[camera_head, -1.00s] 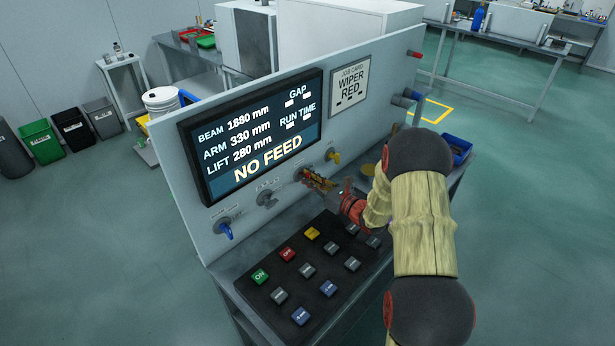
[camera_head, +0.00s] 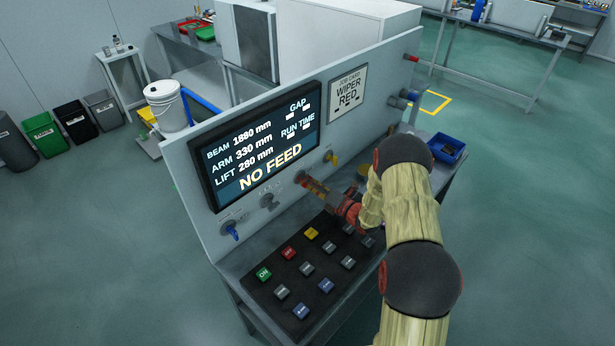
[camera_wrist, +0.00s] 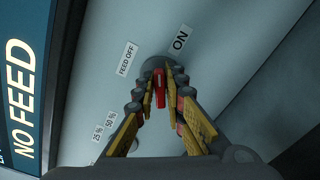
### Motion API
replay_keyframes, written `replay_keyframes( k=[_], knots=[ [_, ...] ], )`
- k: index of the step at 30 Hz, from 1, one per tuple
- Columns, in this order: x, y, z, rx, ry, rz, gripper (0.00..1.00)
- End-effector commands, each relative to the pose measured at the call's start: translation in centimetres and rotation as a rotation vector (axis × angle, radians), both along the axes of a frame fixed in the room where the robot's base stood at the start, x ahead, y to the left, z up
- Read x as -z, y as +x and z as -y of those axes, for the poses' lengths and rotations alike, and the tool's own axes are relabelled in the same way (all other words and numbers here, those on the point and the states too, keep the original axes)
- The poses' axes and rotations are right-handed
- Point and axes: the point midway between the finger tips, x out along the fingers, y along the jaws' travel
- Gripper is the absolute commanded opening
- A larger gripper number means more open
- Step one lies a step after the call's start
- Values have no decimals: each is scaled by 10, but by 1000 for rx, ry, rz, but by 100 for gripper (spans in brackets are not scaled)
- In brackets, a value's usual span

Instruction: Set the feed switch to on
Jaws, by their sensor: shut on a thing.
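The feed switch has a red handle (camera_wrist: 160,88) on a round grey base, seen in the wrist view. Its FEED OFF label (camera_wrist: 127,59) is at the upper left and its ON label (camera_wrist: 180,39) at the upper right. My gripper (camera_wrist: 160,76) is shut on the red handle, with a finger on each side. In the head view my gripper (camera_head: 308,183) is at the panel below the display and largely covers the switch. Which label the handle is set to is hard to tell. The display (camera_head: 262,146) reads NO FEED.
A blue knob (camera_head: 232,232) and a grey knob (camera_head: 269,201) are left of my gripper, a yellow knob (camera_head: 331,158) to the right. A black keypad (camera_head: 318,265) with several buttons lies below. Labels for 25 % and 50 % (camera_wrist: 104,126) are close to my gripper.

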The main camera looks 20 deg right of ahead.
Motion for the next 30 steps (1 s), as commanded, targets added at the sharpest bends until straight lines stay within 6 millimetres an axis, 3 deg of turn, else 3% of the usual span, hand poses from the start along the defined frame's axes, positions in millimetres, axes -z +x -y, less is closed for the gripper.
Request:
replay_keyframes(
  k=[15, 30],
  knots=[
    [1, 0, 1, 3, 378, -156, 0],
    [3, 0, 2, 3, 494, -203, 0]
  ],
)
